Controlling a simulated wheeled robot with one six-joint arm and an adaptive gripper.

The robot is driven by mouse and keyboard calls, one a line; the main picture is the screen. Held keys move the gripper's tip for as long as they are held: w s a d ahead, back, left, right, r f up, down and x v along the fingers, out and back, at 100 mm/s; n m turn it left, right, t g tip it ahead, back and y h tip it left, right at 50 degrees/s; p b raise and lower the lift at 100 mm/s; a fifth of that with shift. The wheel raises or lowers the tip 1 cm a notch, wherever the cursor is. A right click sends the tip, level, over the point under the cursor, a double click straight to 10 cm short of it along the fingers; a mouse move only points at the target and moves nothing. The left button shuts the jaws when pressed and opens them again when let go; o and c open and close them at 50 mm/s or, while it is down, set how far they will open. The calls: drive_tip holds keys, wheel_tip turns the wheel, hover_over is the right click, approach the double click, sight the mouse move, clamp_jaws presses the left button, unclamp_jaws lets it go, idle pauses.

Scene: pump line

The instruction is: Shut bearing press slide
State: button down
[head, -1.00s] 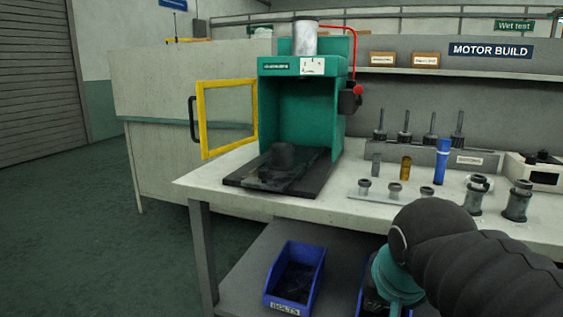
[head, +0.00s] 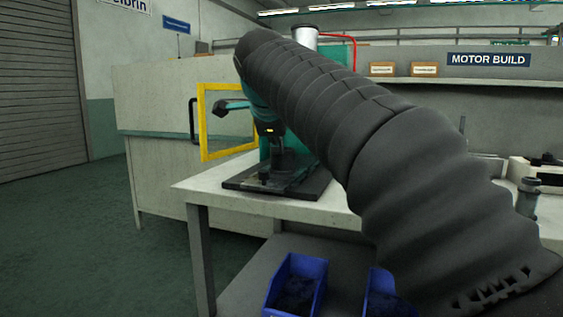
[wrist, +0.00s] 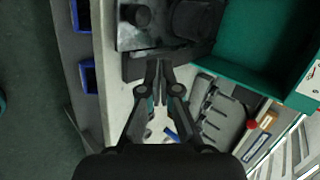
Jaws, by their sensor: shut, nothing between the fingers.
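The bearing press (head: 264,148) is a green frame on the bench, mostly hidden behind my arm in the head view. Its dark slide (head: 243,182) sticks out in front of the frame, with a black cylinder on it. In the wrist view the slide (wrist: 126,37) carries a small dark knob (wrist: 137,14) on its bench-edge side and the wide black cylinder (wrist: 190,18) nearer the press. My gripper (wrist: 160,64) is shut and empty, its tips over the near edge of the slide's base, apart from the knob.
The yellow guard door (head: 202,122) stands open left of the press. A grey tool tray (wrist: 222,118) lies beside the gripper in the wrist view. Blue bins (head: 296,285) sit on the lower shelf. Open floor (head: 100,230) lies to the left.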

sight(284, 168)
drive_tip(key=b+x, duration=0.1)
drive_tip(key=x, duration=0.9)
drive_tip(key=shift+w+d+r, duration=0.1)
drive_tip(key=shift+w+d, duration=0.05)
drive_tip(key=shift+w, duration=1.8)
drive_tip(key=shift+d+p, duration=0.1)
drive_tip(key=shift+p, duration=0.2)
